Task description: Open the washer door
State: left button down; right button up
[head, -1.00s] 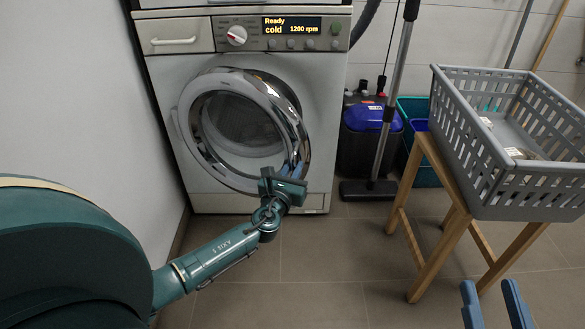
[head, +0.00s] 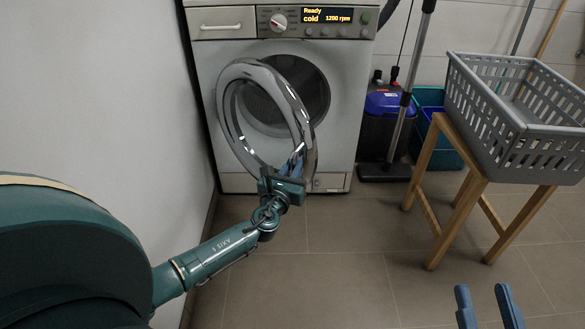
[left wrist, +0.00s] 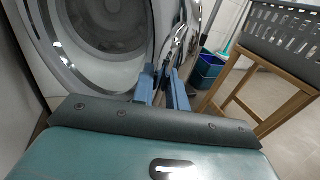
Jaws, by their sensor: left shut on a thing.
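The washer (head: 345,130) stands against the back wall, its lit display reading "Ready cold". Its round chrome-rimmed door (head: 232,118) stands partly open, swung toward me and hinged at the left, with the dark drum opening (head: 312,88) showing behind and to its right. My left gripper (head: 292,168) is shut on the door's right edge, low on the rim. In the left wrist view its blue fingers (left wrist: 163,90) meet the chrome rim. My right gripper (head: 483,300) is at the bottom right, its two blue fingers apart and empty.
A grey laundry basket (head: 530,150) sits on a wooden stand (head: 440,205) at the right. A blue-topped container (head: 385,105), a vacuum or mop pole (head: 408,95) and teal bins (head: 430,150) stand right of the washer. A white wall (head: 120,90) is close on the left. The tiled floor in front is clear.

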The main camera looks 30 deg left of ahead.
pick_arm(q)
jog(key=shift+s+a, duration=0.3)
jog(key=shift+a, duration=0.05)
pick_arm(e)
jog(key=shift+s+a, duration=0.1)
jog(key=shift+s, duration=0.2)
pick_arm(q)
jog(key=shift+a, duration=0.1)
pick_arm(e)
jog(key=shift+r, duration=0.1)
pick_arm(q)
jog(key=c, duration=1.5)
grip_release()
pick_arm(e)
jog(key=shift+w+r, duration=0.1)
pick_arm(q)
jog(key=shift+s+d, duration=0.1)
jog(key=shift+d, duration=0.1)
pick_arm(e)
jog(key=shift+s, duration=0.2)
